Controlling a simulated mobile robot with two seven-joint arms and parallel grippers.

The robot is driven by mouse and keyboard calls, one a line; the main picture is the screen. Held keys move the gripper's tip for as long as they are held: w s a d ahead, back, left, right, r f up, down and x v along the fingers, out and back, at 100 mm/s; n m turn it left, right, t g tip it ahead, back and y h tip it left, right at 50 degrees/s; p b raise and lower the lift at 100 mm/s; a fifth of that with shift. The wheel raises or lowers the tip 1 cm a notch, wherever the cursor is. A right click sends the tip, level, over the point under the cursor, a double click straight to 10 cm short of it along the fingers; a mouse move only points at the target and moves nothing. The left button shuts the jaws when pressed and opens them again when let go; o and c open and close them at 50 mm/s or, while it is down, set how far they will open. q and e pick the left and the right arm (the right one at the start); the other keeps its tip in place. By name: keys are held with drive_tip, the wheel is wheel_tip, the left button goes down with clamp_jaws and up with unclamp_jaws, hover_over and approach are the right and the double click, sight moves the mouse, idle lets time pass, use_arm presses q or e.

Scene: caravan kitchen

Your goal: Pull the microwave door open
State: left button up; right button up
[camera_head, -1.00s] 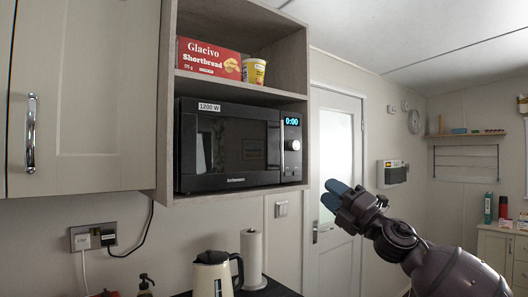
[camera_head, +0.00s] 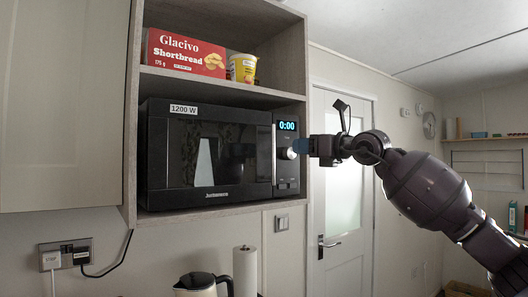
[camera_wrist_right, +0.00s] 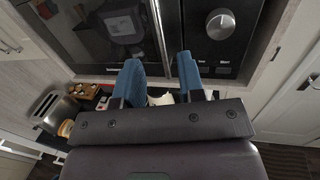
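The black microwave (camera_head: 215,190) sits in the lower bay of a wall cabinet, its door (camera_head: 208,152) shut. The door's upright handle (camera_head: 274,150) runs along its right edge, beside the control panel with a lit display and a knob (camera_head: 288,153). My right gripper (camera_head: 300,146) is at the right of the microwave, its blue fingertips near the knob in the head view. In the right wrist view, the two blue fingers (camera_wrist_right: 160,68) are apart, and the handle (camera_wrist_right: 159,25) lines up with the gap between them. It is not gripped. My left gripper is not in view.
A shortbread box (camera_head: 186,53) and a yellow cup (camera_head: 243,68) stand on the shelf above. A kettle (camera_head: 203,285) and a paper roll (camera_head: 245,270) are below. A closed cabinet door (camera_head: 65,110) is left; a door (camera_head: 343,190) is right.

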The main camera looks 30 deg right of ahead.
sight(273, 149)
drive_tip(key=shift+f+p+x, duration=0.2)
drive_tip(key=shift+p+x, duration=0.75)
drive_tip(key=shift+x, duration=1.65)
drive_tip(key=shift+f+p+x, duration=0.2)
drive_tip(key=shift+p+x, duration=0.7)
drive_tip(key=shift+x, duration=1.7)
clamp_jaws()
